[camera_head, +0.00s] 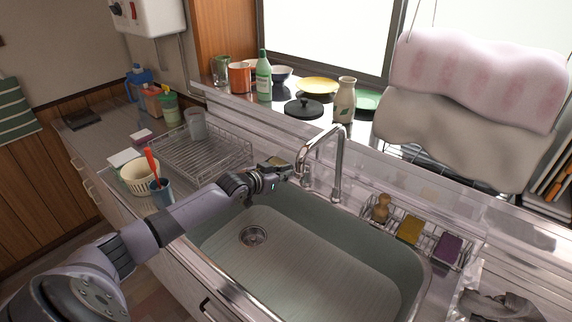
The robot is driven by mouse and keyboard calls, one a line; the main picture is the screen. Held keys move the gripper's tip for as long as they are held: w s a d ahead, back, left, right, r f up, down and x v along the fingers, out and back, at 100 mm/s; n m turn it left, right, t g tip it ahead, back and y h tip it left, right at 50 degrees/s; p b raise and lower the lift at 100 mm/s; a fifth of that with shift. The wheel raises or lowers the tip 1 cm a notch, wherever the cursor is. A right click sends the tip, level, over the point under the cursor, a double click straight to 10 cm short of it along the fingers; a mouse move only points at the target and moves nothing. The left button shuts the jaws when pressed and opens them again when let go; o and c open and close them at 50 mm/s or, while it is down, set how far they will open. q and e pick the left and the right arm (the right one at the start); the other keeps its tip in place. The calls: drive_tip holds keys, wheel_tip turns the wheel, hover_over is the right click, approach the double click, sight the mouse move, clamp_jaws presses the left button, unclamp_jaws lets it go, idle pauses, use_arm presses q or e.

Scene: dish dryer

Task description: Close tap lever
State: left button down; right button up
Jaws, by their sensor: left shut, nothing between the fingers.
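A chrome tap (340,165) with a curved spout stands at the back rim of the sink (310,255). Its lever cannot be made out clearly beside the gripper and the shiny metal. My left gripper (283,171) is over the back left part of the sink, just left of the tap. Its fingers are shut with nothing between them. From this angle I cannot tell whether it touches the tap. My right gripper is not in view.
A wire dish rack (205,160) with a grey cup (196,124) is left of the sink. A wire caddy (378,221) with a brush and sponges is on the right. Bottles and dishes line the window ledge. A dark grey shape at lower right is unclear.

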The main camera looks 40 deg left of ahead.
use_arm(q)
wheel_tip(320, 180, up, 4)
drive_tip(key=p, duration=0.4)
drive_tip(key=shift+w+r, duration=0.1)
drive_tip(key=shift+r, duration=0.05)
drive_tip(key=f+b+v, duration=0.1)
drive_tip(key=v, duration=0.9)
drive_tip(key=shift+s, duration=0.25)
drive_tip(key=shift+f, duration=0.1)
